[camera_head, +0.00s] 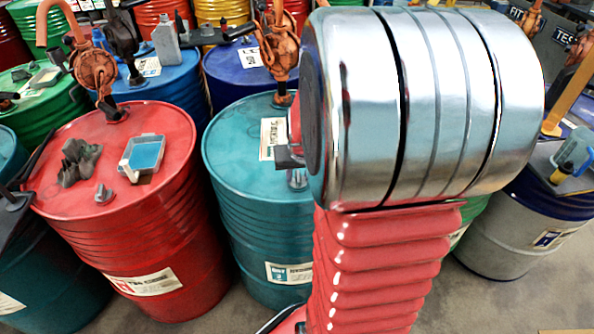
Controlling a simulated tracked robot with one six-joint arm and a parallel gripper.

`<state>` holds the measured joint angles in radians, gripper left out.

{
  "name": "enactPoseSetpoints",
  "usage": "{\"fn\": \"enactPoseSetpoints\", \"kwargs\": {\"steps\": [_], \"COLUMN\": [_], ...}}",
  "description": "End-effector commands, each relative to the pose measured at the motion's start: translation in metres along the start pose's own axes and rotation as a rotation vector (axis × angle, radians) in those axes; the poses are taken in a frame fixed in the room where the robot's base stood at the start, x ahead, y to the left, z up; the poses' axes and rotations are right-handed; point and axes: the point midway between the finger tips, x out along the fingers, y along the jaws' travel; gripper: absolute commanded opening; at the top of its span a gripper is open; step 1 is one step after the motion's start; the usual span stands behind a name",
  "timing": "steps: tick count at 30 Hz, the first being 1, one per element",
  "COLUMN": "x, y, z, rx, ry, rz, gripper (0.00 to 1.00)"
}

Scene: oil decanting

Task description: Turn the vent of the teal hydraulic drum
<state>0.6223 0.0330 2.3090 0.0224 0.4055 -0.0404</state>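The teal drum (235,165) stands upright in the middle, with a white label (272,138) on its lid and another on its side; the lettering is too small to read surely. A small silver fitting (297,179), which looks like its vent, shows at the right of the lid. A dark piece of my gripper (289,157) is just above and beside this fitting. Most of my gripper and the right part of the lid are hidden behind my large chrome arm joint. I cannot tell whether the fingers are open, shut or touching the fitting.
A red drum (120,190) at left carries a blue tray (142,155), a grey rag (80,161) and an orange hand pump (92,65). An orange pump (278,50) rises behind the teal lid. Blue drums (165,85) stand behind; a grey-and-blue drum (510,235) stands right.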

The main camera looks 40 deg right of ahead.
Motion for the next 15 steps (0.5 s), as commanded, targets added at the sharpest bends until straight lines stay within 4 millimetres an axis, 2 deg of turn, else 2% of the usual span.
{"fn": "enactPoseSetpoints", "kwargs": {"steps": [6, 15], "x": [-0.0002, -0.0004], "y": [0.0, 0.0], "z": [0.0, 0.0], "rx": [0.0, 0.0], "ry": [0.0, 0.0], "rz": [0.0, 0.0], "gripper": [0.3, 0.09]}}
